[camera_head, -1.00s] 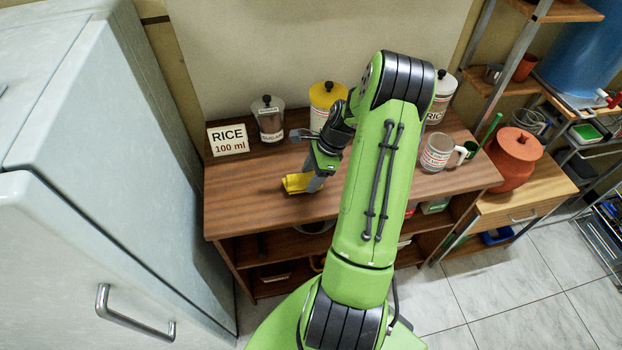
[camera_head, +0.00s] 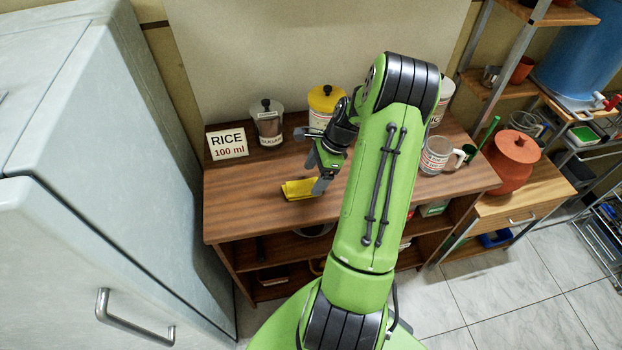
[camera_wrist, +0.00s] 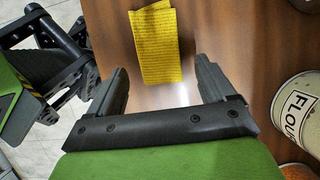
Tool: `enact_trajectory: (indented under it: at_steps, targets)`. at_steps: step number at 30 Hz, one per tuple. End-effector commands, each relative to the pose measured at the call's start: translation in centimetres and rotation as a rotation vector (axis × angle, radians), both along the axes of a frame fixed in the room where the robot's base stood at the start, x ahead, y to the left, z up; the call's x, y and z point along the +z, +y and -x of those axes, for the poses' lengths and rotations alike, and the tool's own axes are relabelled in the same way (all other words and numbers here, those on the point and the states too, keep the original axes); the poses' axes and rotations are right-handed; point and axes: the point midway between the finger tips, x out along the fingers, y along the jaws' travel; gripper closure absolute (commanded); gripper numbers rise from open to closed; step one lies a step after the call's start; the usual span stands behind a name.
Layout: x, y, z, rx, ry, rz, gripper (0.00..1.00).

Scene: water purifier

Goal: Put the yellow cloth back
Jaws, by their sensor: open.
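The yellow cloth (camera_head: 299,189) lies folded on the wooden counter top, left of my arm in the head view. In the wrist view the yellow cloth (camera_wrist: 158,46) lies flat on the wood, ahead of the fingertips. My gripper (camera_head: 321,186) is at the cloth's right end in the head view. In the wrist view my gripper (camera_wrist: 163,82) is open, with its two fingers wide apart and nothing held between them. The cloth's near end lies roughly at the gap between the fingertips.
On the counter (camera_head: 240,205) stand a RICE 100 ml card (camera_head: 228,145), a sugar jar (camera_head: 267,122), a yellow-lidded jar (camera_head: 326,100) and a mug (camera_head: 437,155). A flour jar (camera_wrist: 300,110) is close on the right in the wrist view. A fridge (camera_head: 110,180) borders the left.

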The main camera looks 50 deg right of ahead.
Motion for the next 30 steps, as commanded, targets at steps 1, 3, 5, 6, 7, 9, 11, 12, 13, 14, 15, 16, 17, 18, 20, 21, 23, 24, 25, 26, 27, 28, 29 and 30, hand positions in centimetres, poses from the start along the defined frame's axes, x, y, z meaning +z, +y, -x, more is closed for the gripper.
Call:
enact_trajectory:
  at_steps: [1,3,5,6,7,9,11,12,13,14,15,16,17,18,20,21,23,24,25,26,27,28,29,30]
  targets:
    - [1.7,-0.6,0.3,-0.003,-0.003,0.005,0.17]
    - [3.6,-1.2,0.7,-0.003,-0.002,0.005,0.17]
    - [5.1,-1.7,1.0,-0.001,-0.004,0.005,0.17]
    - [5.9,-2.0,1.3,-0.002,-0.002,0.004,0.17]
    - [6.4,-2.2,1.4,-0.002,-0.002,0.004,0.17]
    - [7.4,-2.5,1.6,0.000,-0.003,0.003,0.17]
    - [8.0,-2.7,1.8,0.000,-0.002,0.001,0.17]
    - [8.2,-2.7,1.8,0.003,-0.001,0.002,0.17]
    - [8.5,-2.6,1.7,0.014,-0.002,0.007,0.17]
    - [8.9,-2.2,1.6,0.036,-0.003,0.018,0.17]
    - [9.7,-1.4,1.2,0.086,-0.008,0.044,0.17]
    - [10.6,-0.5,0.8,0.139,-0.012,0.072,0.17]
    - [11.6,0.7,0.5,0.208,-0.019,0.107,0.17]
    - [13.2,2.6,0.0,0.318,-0.030,0.162,0.17]
    - [15.8,6.0,-0.3,0.503,-0.054,0.253,0.17]
    - [17.4,8.3,-0.2,0.629,-0.072,0.313,0.17]
    - [19.6,11.7,0.4,0.820,-0.106,0.404,0.17]
    - [21.0,14.0,1.2,0.951,-0.133,0.463,0.17]
    - [22.0,15.6,1.9,1.047,-0.156,0.510,0.17]
    - [22.8,17.2,2.7,1.144,-0.181,0.555,0.17]
    - [23.8,19.2,4.0,1.272,-0.217,0.614,0.17]
    - [24.4,20.5,5.1,1.369,-0.247,0.658,0.17]
    - [24.9,21.7,6.3,1.462,-0.278,0.701,0.17]
    - [25.4,23.0,7.8,1.576,-0.320,0.754,0.17]
